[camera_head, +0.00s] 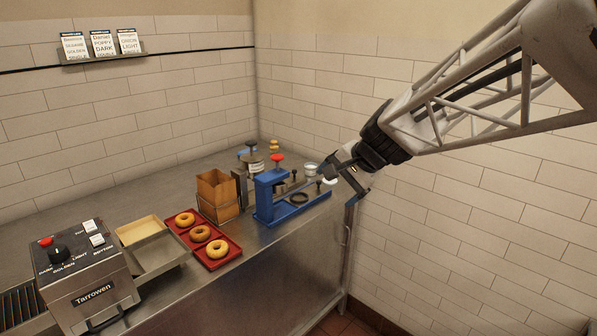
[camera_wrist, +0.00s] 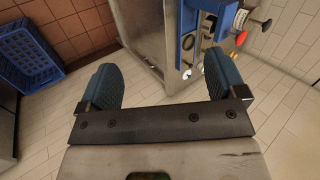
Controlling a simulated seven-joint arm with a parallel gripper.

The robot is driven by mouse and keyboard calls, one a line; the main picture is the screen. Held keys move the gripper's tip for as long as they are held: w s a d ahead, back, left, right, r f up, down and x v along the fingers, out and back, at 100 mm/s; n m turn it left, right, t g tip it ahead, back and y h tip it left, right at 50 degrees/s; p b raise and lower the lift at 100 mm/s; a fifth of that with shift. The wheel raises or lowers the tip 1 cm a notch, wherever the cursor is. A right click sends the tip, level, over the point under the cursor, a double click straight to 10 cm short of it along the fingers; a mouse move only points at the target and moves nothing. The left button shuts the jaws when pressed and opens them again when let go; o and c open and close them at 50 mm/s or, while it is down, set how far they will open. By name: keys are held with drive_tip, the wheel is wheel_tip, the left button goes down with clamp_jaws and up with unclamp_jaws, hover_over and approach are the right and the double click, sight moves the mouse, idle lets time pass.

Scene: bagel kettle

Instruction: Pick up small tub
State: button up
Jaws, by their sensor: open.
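A small pale round container (camera_head: 310,169), perhaps the small tub, stands at the far right end of the steel counter, behind the blue press. My gripper partly covers that area, and a second whitish item (camera_head: 330,181) shows there too. In the wrist view a small white round item (camera_wrist: 241,19) is at the top, right of the fingers and beyond them. My gripper (camera_head: 344,180) is raised in front of the counter's right end. In the wrist view my gripper (camera_wrist: 163,82) has its two blue-padded fingers wide apart with nothing between them.
The blue press (camera_head: 265,196) stands left of my gripper. A wooden box (camera_head: 217,196), a red tray (camera_head: 224,257) with bagels and a toaster unit (camera_head: 88,285) are further left. A blue crate (camera_wrist: 27,52) is on the floor. A tiled wall is behind.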

drive_tip(key=w+a+m+t+y, duration=0.2)
drive_tip(key=w+m, duration=0.3)
drive_tip(key=w, duration=1.3)
drive_tip(key=m+t, duration=0.4)
drive_tip(key=m, duration=0.7)
hover_over(314, 168)
drive_tip(key=s, duration=1.6)
wheel_tip(314, 168, down, 12)
drive_tip(key=f, duration=0.1)
drive_tip(key=w+f+m+h, duration=0.1)
drive_tip(key=w+f+m, duration=0.1)
drive_tip(key=w+f, duration=0.1)
drive_tip(key=w+d+f+m+t, duration=0.1)
drive_tip(key=w+f+m, duration=0.1)
drive_tip(key=w+f, duration=0.2)
drive_tip(key=w+d+f+m+h, duration=0.1)
drive_tip(key=w+f+m, duration=0.1)
drive_tip(key=w+f, duration=0.2)
drive_tip(key=shift+w+f+m+t+h, duration=0.1)
drive_tip(key=shift+w+m+t+h, duration=0.2)
drive_tip(key=shift+w+t, duration=0.15)
drive_tip(key=shift+w+a, duration=0.1)
drive_tip(key=shift+x, duration=1.25)
